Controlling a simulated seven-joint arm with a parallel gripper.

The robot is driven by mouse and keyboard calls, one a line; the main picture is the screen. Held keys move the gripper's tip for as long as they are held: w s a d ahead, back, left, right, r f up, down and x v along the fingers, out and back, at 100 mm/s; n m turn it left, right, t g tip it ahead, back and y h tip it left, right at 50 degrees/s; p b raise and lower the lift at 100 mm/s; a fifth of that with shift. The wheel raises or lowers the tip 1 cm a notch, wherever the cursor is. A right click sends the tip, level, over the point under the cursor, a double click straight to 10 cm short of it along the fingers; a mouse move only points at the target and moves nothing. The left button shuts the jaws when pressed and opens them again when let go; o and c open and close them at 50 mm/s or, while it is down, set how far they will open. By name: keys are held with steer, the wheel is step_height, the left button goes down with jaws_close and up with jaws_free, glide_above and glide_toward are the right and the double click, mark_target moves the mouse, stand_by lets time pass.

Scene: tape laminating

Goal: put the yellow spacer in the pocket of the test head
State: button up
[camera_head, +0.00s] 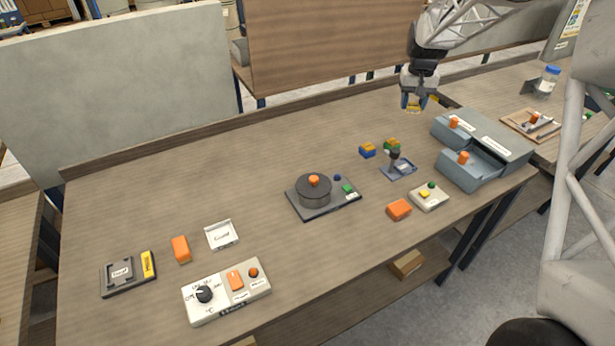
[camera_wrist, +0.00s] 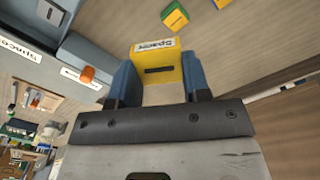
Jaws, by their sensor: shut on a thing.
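My gripper (camera_head: 416,101) is high over the back right of the table in the head view. Its two blue fingers are shut on the yellow spacer (camera_wrist: 160,66), one on each side. The spacer carries a white label reading "Spacer" and has a dark slot in its face. In the head view only a little yellow of it shows between the fingers. I cannot tell for sure which fixture is the test head; a dark round unit with an orange knob (camera_head: 314,189) stands mid-table, and a small stand with a dark upright (camera_head: 397,169) is right of it.
A grey two-drawer cabinet (camera_head: 510,146) with orange knobs stands at the right, its front drawer pulled out. Small coloured blocks (camera_head: 367,150) lie near the stand. A control box (camera_head: 226,292) and a dark tray (camera_head: 128,274) are at front left. The table's back left is clear.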

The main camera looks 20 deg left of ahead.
steer(key=s+a+f+n, duration=0.3)
steer(key=s+a, duration=0.7)
steer(key=a, duration=0.4)
steer(key=s+a+f+n, duration=0.3)
steer(key=s+a, duration=0.7)
steer(key=a, duration=0.4)
steer(key=shift+a+f+n, duration=0.3)
steer(key=shift+a+f, duration=0.1)
steer(key=shift+f, duration=0.4)
steer(key=shift+s+f, duration=0.1)
glide_above(298, 172)
steer(key=s, duration=0.3)
steer(key=shift+d+f, duration=0.25)
steer(key=shift+f, duration=1.3)
steer(key=shift+d+f, duration=0.2)
steer(key=shift+f, duration=1.3)
steer(key=shift+f, duration=1.85)
steer(key=shift+f, duration=0.15)
steer(key=o, duration=0.9)
